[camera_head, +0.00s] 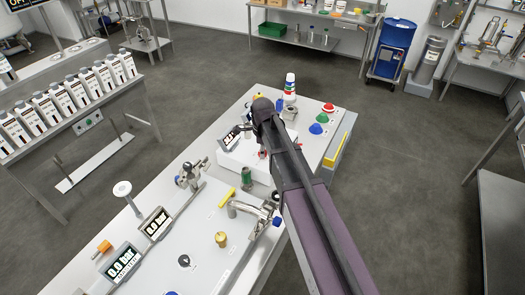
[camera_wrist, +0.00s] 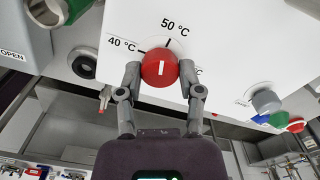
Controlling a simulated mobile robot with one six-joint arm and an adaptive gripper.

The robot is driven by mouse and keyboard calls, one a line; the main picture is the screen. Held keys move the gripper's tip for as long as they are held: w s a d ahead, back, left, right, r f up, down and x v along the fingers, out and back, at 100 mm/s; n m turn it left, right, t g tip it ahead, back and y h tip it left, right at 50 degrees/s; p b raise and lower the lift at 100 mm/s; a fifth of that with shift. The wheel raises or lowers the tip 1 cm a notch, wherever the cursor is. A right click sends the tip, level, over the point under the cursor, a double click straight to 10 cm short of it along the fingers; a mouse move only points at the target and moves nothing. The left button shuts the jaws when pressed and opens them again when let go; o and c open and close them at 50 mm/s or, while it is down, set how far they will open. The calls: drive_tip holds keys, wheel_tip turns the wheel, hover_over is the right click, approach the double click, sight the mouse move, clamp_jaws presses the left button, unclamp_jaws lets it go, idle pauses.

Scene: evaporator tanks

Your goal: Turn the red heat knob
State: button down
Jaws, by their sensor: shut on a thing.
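The red heat knob (camera_wrist: 160,70) sits on a white panel (camera_wrist: 215,35) in the wrist view, with a white mark on its face that stands nearly upright. Labels for 40 °C and 50 °C are printed around it, and another label on the right is partly hidden by a finger. My gripper (camera_wrist: 159,72) is shut on the knob, one finger on each side. In the head view the white heater box (camera_head: 238,155) stands on the bench under my arm, and my arm hides much of the gripper and knob there.
Red (camera_head: 329,107), green (camera_head: 321,118) and blue (camera_head: 316,129) buttons are on the bench beyond my arm. A green valve (camera_head: 247,177), metal pipe fittings (camera_head: 250,208) and a pressure display (camera_head: 121,262) stand nearer. Grey floor (camera_head: 400,160) is clear to the right.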

drive_tip(key=shift+s+m, duration=0.1)
drive_tip(key=shift+m, duration=1.6)
drive_tip(key=shift+c, duration=1.3)
unclamp_jaws()
drive_tip(key=shift+n, duration=0.3)
